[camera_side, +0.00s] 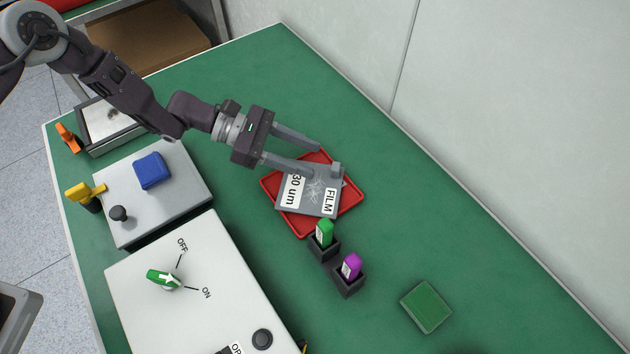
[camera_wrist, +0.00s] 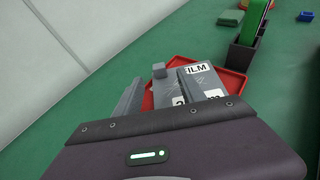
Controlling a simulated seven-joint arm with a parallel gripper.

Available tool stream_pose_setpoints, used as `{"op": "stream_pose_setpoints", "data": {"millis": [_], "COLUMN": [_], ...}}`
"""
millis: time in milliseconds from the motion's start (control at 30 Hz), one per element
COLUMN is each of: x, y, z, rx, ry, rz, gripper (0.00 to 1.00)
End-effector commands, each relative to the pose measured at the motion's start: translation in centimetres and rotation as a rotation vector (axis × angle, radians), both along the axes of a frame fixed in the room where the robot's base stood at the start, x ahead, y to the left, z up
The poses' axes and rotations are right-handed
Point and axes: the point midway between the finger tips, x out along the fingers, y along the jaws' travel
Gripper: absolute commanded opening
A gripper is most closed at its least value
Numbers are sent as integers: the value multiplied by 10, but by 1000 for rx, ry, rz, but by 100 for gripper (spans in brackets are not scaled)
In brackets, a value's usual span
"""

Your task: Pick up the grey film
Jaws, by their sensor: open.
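The grey film (camera_side: 322,200) is a flat grey plate with white labels reading "FILM" and "30 um" and a small raised grey block at one corner. It lies on a red tray (camera_side: 354,202). My gripper (camera_side: 317,161) is open at the tray's far edge, its two fingers apart. One finger overlaps the film's upper edge in the side view; I cannot tell whether it touches. In the wrist view the film (camera_wrist: 205,80) is partly hidden behind my gripper (camera_wrist: 160,90), with the raised block (camera_wrist: 159,70) showing between the fingertips.
A green item (camera_side: 325,232) and a purple item (camera_side: 351,266) stand in black holders close to the tray. A green pad (camera_side: 426,306) lies at the right. A white panel with a green switch (camera_side: 163,279) is at lower left.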

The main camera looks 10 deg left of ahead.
Motion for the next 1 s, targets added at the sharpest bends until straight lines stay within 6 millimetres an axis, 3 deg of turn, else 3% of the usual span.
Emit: {"op": "stream_pose_setpoints", "data": {"millis": [400, 667, 900, 1000], "x": [0, 0, 0, 0], "y": [-62, -67, -67, -67], "z": [-21, -23, -22, -22], "rx": [-1, -1, -1, -1], "ry": [7, 8, 7, 7], "rz": [4, 5, 5, 5], "gripper": [47, 47, 2, 0]}}
